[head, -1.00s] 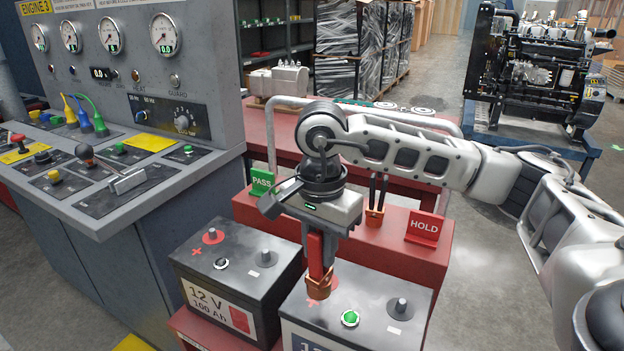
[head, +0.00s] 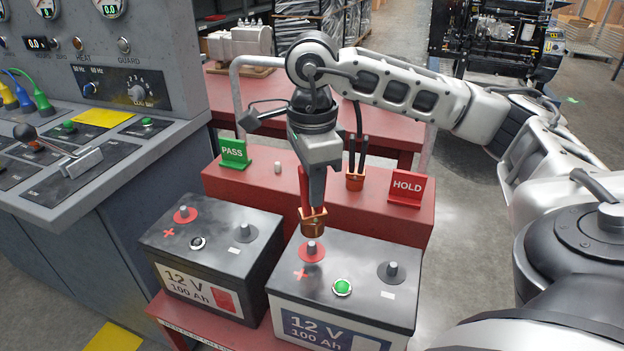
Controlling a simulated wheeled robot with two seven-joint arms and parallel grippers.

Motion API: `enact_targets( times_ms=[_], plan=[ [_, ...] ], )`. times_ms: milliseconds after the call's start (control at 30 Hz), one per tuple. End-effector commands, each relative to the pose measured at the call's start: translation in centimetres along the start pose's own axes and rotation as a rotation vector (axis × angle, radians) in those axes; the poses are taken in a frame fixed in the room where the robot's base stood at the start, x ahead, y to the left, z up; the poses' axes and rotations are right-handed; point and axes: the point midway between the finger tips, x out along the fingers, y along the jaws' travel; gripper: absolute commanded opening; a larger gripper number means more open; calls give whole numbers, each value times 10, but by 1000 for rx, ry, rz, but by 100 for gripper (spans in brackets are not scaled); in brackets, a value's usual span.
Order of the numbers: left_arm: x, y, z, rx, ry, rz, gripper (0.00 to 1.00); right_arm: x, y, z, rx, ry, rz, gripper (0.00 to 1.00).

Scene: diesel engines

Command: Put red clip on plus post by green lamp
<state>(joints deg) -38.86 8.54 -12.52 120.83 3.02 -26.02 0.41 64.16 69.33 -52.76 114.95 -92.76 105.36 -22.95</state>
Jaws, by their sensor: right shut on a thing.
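The red clip (head: 313,222), with red handles and copper jaws, hangs upright in my right gripper (head: 312,188), which is shut on it. The clip's lower end shows just above the plus post (head: 312,249) of the right battery. This post stands on a red disc beside a red plus mark. Whether clip and post touch is hard to tell; a small gap seems to show. The green lamp (head: 342,287) is lit on this same battery (head: 375,309). My left gripper is out of view.
A black-handled clip (head: 356,178) stands on the red ledge behind the batteries, between the green PASS sign (head: 233,152) and the red HOLD sign (head: 407,188). The right battery's other post (head: 391,271) stands to the right. A control console (head: 120,180) fills the left.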

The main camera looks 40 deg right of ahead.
Motion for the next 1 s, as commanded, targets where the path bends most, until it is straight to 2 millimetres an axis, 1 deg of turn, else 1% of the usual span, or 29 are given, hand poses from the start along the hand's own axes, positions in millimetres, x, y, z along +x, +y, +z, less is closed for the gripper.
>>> enact_targets(
  times_ms=[33,300,600,800,1000],
  plan=[
    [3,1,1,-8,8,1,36,6,0,0,0,0,-1,0],
    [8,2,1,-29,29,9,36,25,0,0,0,0,-2,0],
    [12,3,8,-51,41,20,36,45,0,0,-1,-1,-2,0],
    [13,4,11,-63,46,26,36,53,0,0,-1,-1,-2,0],
    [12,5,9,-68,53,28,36,55,0,0,-2,-1,-2,0]
  ],
)
